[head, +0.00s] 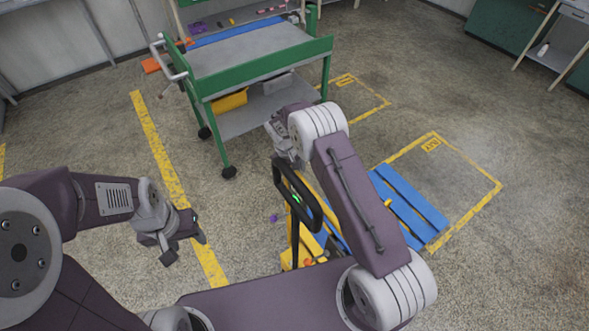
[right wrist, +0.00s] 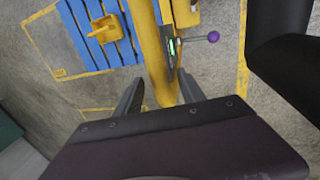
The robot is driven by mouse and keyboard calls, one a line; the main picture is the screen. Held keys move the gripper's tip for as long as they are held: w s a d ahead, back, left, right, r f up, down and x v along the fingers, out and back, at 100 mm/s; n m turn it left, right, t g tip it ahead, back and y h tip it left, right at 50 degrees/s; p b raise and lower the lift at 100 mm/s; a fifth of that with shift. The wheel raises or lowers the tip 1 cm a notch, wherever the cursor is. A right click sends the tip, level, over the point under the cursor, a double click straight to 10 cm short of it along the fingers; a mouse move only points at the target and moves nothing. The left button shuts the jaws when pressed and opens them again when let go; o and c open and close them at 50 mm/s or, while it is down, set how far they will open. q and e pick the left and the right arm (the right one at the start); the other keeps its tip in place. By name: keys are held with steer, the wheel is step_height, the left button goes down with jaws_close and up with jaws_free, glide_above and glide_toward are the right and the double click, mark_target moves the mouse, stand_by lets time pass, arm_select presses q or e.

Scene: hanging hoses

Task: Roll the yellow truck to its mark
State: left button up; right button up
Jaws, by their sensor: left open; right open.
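The yellow truck is a pallet truck with a yellow body (head: 302,247) and a black loop handle (head: 277,181); my right arm hides part of it. A blue slatted pallet (head: 425,205) lies by it at the right. My right gripper (head: 284,150) is open, close to the handle's top. In the right wrist view its two fingers (right wrist: 160,95) show on either side of a yellow bar (right wrist: 151,50) of the truck; contact cannot be told. My left gripper (head: 183,243) is open and empty above the floor at the left. A labelled yellow floor outline (head: 466,217) partly surrounds the pallet.
A green-edged cart (head: 262,80) stands ahead with a yellow bin (head: 230,101) on its lower shelf. Another labelled floor outline (head: 374,112) lies beside it. A yellow line (head: 165,165) crosses the left floor. A purple-knobbed lever (right wrist: 213,37) sticks out from the truck.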

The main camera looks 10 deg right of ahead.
steer(key=shift+w+f, duration=0.1)
steer(key=shift+c, duration=0.7)
jaws_close()
stand_by(0.7)
